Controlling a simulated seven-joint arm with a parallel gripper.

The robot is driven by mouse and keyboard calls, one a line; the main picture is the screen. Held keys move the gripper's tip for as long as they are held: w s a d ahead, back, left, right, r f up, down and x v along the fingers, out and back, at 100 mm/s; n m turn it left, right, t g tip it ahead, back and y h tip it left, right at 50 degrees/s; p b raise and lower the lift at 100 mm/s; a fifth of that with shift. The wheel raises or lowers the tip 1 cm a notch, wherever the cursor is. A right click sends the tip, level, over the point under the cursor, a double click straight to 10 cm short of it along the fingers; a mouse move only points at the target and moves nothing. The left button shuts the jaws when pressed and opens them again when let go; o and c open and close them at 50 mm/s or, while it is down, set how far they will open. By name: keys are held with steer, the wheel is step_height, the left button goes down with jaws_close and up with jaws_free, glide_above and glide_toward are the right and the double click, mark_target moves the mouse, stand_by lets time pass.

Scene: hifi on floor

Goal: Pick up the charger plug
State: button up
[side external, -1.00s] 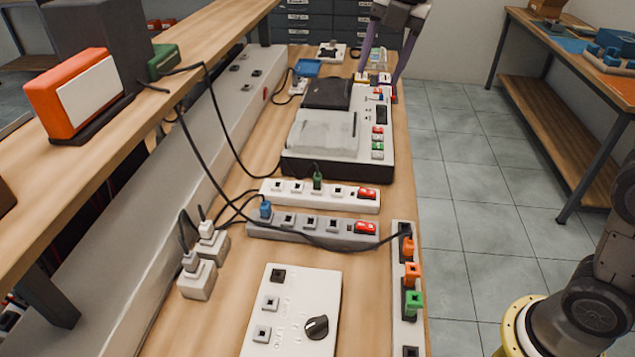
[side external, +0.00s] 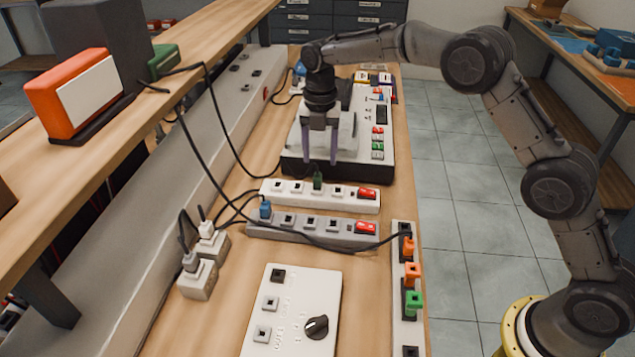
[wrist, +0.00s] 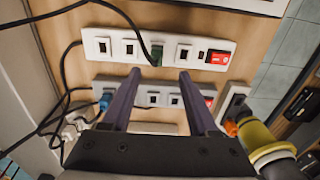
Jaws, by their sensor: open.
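Several plugs are in view, and I cannot tell for certain which one is the charger plug. A green plug (side external: 317,180) stands in the white power strip (side external: 280,198) with a black cord. A blue plug (side external: 265,209) is in the grey strip (side external: 318,238) in front. White plugs (side external: 206,228) sit in two boxes at the left. Orange plugs (side external: 412,271) and another green plug (side external: 413,301) are in the right strip. My gripper (side external: 321,160) is open and empty, pointing down above the bench device, behind the white strip. In the wrist view the green plug (wrist: 157,54) appears just beyond the fingertips (wrist: 160,74), between them.
A white control box with a black knob (side external: 316,327) is at the front. Black cords loop from the shelf (side external: 205,40) at the left across the strips. A large device (side external: 370,165) stands under my gripper. The tiled floor (side external: 450,220) at the right is open.

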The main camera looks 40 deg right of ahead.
mark_target(318, 176)
steer(key=shift+w+f, duration=0.2)
steer(key=shift+f, duration=1.7)
steer(key=shift+w+f, duration=0.15)
steer(key=shift+f, duration=1.7)
jaws_close()
steer(key=shift+r, duration=0.1)
